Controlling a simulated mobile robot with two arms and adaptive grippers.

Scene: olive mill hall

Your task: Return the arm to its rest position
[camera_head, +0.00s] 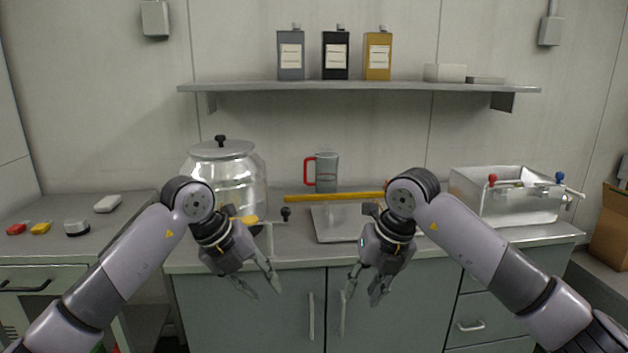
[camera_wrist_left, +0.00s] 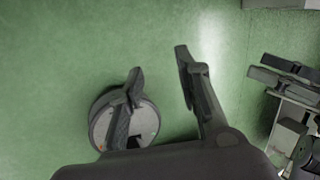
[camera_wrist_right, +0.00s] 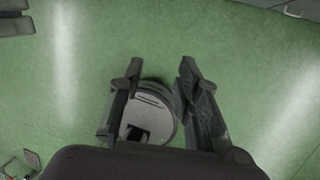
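My left gripper (camera_head: 262,284) hangs in front of the counter's cabinet doors, pointing down, its fingers apart and nothing between them. In the left wrist view the left gripper (camera_wrist_left: 160,85) shows spread fingers over green floor. My right gripper (camera_head: 362,296) also hangs in front of the cabinet doors, pointing down. In the right wrist view the right gripper (camera_wrist_right: 158,82) has its fingers apart and holds nothing. Both arms are bent, with the grippers a little apart from each other.
A shelf (camera_head: 360,87) holds three tins. A brown box (camera_head: 612,225) stands at the far right.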

